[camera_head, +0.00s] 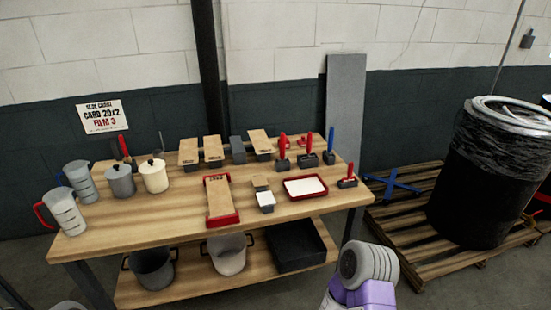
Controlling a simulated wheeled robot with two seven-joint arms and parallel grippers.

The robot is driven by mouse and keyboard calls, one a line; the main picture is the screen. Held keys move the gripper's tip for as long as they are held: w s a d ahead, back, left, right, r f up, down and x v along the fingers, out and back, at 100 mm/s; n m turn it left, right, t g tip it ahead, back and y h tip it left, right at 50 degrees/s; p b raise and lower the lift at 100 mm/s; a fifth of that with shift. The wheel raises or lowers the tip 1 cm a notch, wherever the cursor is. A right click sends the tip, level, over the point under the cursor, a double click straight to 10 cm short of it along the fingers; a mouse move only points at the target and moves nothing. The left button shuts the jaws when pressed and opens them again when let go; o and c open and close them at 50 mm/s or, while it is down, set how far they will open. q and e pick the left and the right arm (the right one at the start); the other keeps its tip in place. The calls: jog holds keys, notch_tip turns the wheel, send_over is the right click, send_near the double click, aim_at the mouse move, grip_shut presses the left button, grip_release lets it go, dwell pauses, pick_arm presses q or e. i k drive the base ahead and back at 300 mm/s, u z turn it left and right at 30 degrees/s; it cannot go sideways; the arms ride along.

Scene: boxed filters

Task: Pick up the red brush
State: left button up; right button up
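Several red-handled tools with dark grey bases, which look like brushes, stand on the wooden workbench (150,222). One red brush (282,152) and another red brush (308,150) stand at the back right of the top. A third red-handled one (348,177) stands nearer the right edge, with its handle up. I cannot tell which one the task means. A blue-handled brush (330,147) stands beside the back ones. Part of my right arm shows at the bottom, right of the bench and apart from the brushes. Neither gripper shows.
A red-rimmed white tray (305,180), a red-edged wooden box (219,201), pitchers (62,210) and pots (153,175) share the bench top. A lower shelf holds a black bin (298,247). A black barrel (490,180) stands on a pallet (400,222) at right.

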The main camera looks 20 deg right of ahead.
aim_at(282, 141)
jog(key=z, duration=1.65)
jog(key=i, duration=1.8)
jog(key=u, duration=2.7)
